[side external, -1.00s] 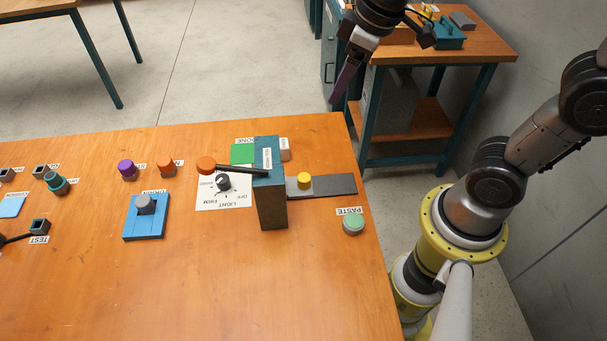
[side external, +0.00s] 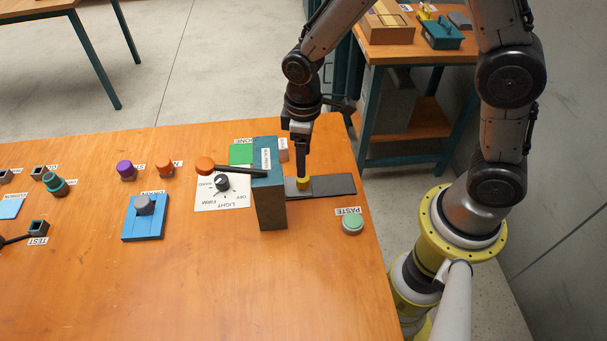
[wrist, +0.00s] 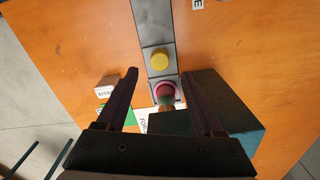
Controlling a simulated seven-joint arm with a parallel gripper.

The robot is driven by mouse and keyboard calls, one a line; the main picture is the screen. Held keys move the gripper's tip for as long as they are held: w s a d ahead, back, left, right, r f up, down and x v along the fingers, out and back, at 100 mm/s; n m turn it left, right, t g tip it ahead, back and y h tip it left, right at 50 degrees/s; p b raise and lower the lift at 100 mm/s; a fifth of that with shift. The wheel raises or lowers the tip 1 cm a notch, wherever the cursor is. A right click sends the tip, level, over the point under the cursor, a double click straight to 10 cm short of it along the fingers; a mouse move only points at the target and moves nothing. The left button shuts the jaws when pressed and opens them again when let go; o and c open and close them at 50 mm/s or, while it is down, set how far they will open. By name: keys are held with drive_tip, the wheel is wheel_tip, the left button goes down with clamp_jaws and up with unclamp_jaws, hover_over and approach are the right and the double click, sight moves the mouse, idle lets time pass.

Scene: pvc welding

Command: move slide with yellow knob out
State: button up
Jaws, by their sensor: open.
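The yellow knob (side external: 304,183) stands on a grey slide (side external: 338,185) that runs out of the right side of a tall teal block (side external: 272,207). In the wrist view the yellow knob (wrist: 159,59) is just beyond the fingertips, roughly centred between them, with the slide (wrist: 153,20) running away from it. My gripper (side external: 303,165) points down directly over the knob. In the wrist view my gripper (wrist: 158,76) is open, and no contact with the knob can be made out. A pink round piece (wrist: 165,91) sits on the slide beside the knob, near the block.
A lever with an orange knob (side external: 205,165) reaches left from the block. A green button (side external: 352,223) labelled PASTE stands right of the block. A blue plate with a grey knob (side external: 145,204) is left. The front table is clear.

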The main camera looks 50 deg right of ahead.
wheel_tip(320, 180, down, 7)
drive_tip(key=shift+f, duration=0.1)
drive_tip(key=shift+c, duration=0.3)
clamp_jaws()
drive_tip(key=shift+d, duration=0.1)
idle(1.3)
